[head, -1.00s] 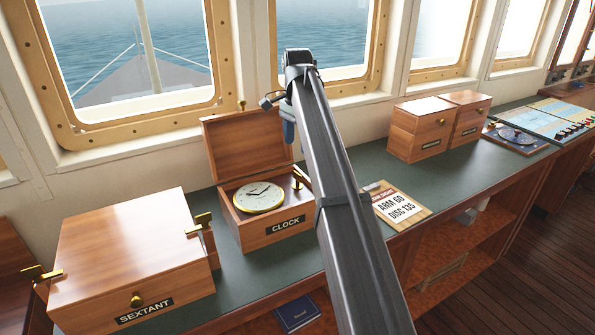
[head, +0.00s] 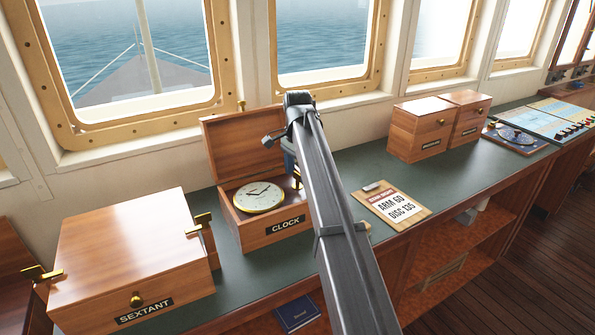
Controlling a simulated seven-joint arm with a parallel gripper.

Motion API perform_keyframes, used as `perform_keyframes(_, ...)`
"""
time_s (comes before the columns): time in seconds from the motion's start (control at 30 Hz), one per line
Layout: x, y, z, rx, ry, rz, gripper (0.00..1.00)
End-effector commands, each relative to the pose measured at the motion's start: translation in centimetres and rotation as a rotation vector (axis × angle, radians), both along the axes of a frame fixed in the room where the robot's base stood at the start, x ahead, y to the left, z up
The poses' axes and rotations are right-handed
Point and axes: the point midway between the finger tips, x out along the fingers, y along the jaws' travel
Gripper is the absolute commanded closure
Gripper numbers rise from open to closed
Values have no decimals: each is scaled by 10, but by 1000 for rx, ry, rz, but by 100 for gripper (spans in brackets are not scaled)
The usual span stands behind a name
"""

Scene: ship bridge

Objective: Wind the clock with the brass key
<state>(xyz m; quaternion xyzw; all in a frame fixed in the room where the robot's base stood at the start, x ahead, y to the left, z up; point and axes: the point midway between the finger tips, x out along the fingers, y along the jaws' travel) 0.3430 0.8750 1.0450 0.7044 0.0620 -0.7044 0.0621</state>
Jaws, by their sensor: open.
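The clock (head: 258,196) has a round cream dial and lies face up in an open wooden box labelled CLOCK (head: 262,234), its lid raised at the back. A small brass piece (head: 297,182) stands inside the box's right end, right of the dial; it may be the key, but it is too small to be sure. My gripper (head: 291,168) is open and points down just above that brass piece. My own arm hides most of the fingers and part of the box's right side, and I cannot tell whether they touch the brass.
A closed SEXTANT box (head: 125,255) with brass fittings stands left of the clock box. A clipboard card (head: 391,205) lies to the right. Two small wooden boxes (head: 420,130) stand farther right under the windows. The green counter (head: 345,170) is clear between them.

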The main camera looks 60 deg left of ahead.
Motion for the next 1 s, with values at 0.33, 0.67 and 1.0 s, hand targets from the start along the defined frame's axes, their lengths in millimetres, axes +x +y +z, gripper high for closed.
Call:
perform_keyframes(0.33,0,0,0,0,0,0,59)
perform_keyframes(0.67,0,0,0,0,0,0,90)
perform_keyframes(1.0,0,0,0,0,0,57,90)
